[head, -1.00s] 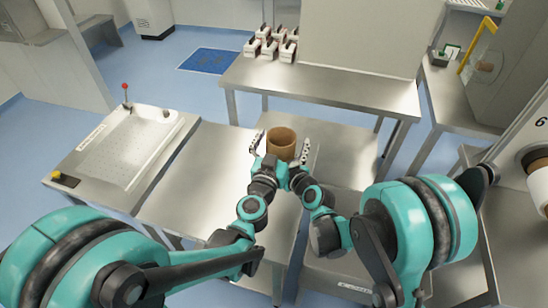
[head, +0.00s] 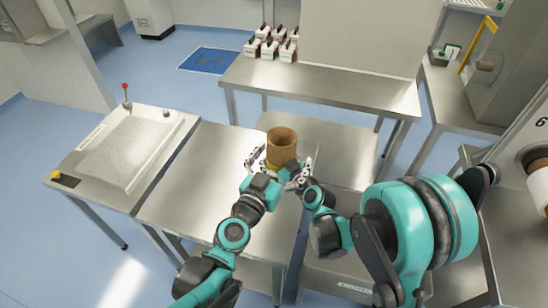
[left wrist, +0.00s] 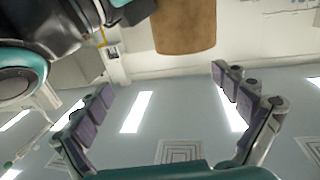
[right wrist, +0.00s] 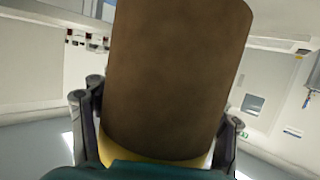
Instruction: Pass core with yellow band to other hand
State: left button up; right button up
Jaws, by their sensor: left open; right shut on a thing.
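The core (head: 282,146) is a brown, hollow tube held upright above the steel table, with its yellow band (head: 273,166) at the lower end. My right gripper (right wrist: 158,140) is shut around the banded end in the right wrist view. Its fingers press on both sides of the core (right wrist: 175,75). My left gripper (head: 262,158) is open and empty, just left of and below the core in the head view. In the left wrist view its fingers (left wrist: 160,105) are spread, and the core (left wrist: 184,25) stands beyond them at the top, not between them.
A steel table (head: 205,165) lies under my left arm, beside a tray-like station (head: 125,145) with a red-knobbed lever. A second steel table (head: 340,95) holds several white and dark red containers (head: 270,45). Machine rolls stand at the right edge.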

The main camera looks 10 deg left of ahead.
pick_arm(q)
jog(key=s+a+f+n+g+y, duration=0.3)
jog(key=s+a+f+g+y, duration=0.2)
jog(key=s+a+f+g, duration=0.5)
jog(key=s+a, duration=0.3)
jog(key=shift+y, duration=0.3)
